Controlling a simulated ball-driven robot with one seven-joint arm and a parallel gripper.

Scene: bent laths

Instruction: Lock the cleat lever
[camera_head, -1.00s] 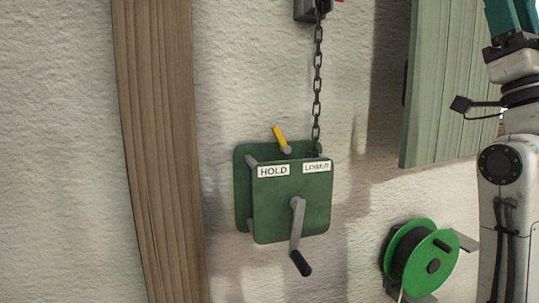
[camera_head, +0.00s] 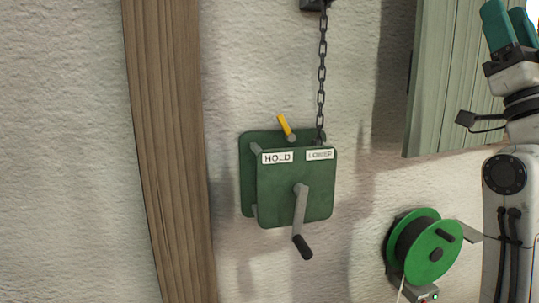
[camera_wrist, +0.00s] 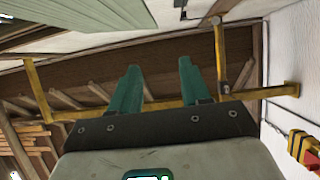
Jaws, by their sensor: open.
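A short lever with a yellow grip (camera_head: 284,125) stands up at the top of a green winch box (camera_head: 318,202), leaning left. No other lever that could be a cleat lever is clearly seen. The box front has a HOLD label (camera_head: 277,157) on the left and a LOWER label (camera_head: 320,154) on the right. The lever's foot is behind these labels, roughly between them. My gripper (camera_head: 511,20) points up at the far upper right, well away from the lever. Its teal fingers are apart and empty in the wrist view (camera_wrist: 160,75).
A grey crank with a black handle (camera_head: 302,246) hangs on the box front. A chain (camera_head: 322,70) runs up from the box. A green reel (camera_head: 436,252) is at lower right, a green shutter (camera_head: 440,80) above it, a wooden post (camera_head: 168,150) left. The wrist view shows yellow bars (camera_wrist: 220,60).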

